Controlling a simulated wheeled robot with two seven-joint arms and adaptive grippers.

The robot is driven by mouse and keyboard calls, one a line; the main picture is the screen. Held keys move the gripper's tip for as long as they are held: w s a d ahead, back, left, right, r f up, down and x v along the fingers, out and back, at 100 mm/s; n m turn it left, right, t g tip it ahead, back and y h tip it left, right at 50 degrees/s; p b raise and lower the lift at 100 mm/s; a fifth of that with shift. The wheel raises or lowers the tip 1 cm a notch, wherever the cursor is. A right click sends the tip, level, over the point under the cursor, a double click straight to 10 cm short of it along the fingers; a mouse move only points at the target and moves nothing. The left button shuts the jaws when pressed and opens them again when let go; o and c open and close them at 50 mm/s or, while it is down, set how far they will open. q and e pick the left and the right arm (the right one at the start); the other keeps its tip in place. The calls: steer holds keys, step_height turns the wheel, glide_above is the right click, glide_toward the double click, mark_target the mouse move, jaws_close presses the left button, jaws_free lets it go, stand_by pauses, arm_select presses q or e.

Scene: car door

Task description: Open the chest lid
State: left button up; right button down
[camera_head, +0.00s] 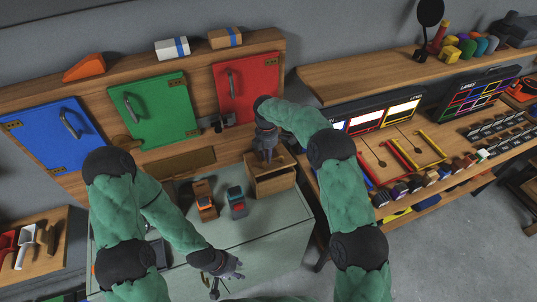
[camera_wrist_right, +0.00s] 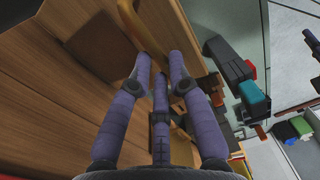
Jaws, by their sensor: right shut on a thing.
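The wooden chest (camera_head: 275,185) stands on the pale green table top at the right, close to the back panel. My right gripper (camera_head: 266,156) reaches down onto its top from behind and is shut on the chest lid, though the contact is partly hidden by the fingers. I cannot tell how far the lid is raised. In the right wrist view the purple fingers of my right gripper (camera_wrist_right: 160,75) are close together, and what lies between their tips is unclear. My left gripper (camera_head: 222,270) is low over the table's front part, apart from the chest; its finger opening is unclear.
Orange-brown (camera_head: 204,199) and teal-and-red (camera_head: 237,202) small objects stand left of the chest. Blue (camera_head: 50,135), green (camera_head: 155,110) and red (camera_head: 246,88) doors line the panel behind. A wooden shelf unit (camera_head: 385,75) is at the right.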

steer(key=shift+w+a+r+p, duration=0.25)
steer(key=shift+w+r+p, duration=0.15)
steer(key=shift+w+r, duration=0.25)
steer(key=shift+w+a+r+p, duration=0.2)
steer(key=shift+w+r+p, duration=0.2)
steer(key=shift+w+r, duration=0.2)
steer(key=shift+w+a+r+p, duration=0.15)
steer(key=shift+w+r+p, duration=0.15)
steer(key=shift+w, duration=0.1)
steer(key=shift+f, duration=0.2)
steer(key=c, duration=1.4)
jaws_free()
steer(key=shift+o, duration=1.2)
steer(key=shift+w+a+f, duration=0.1)
steer(key=shift+w, duration=0.3)
step_height(320, 180, up, 12)
steer(key=shift+w, duration=0.25)
steer(key=shift+a, duration=0.1)
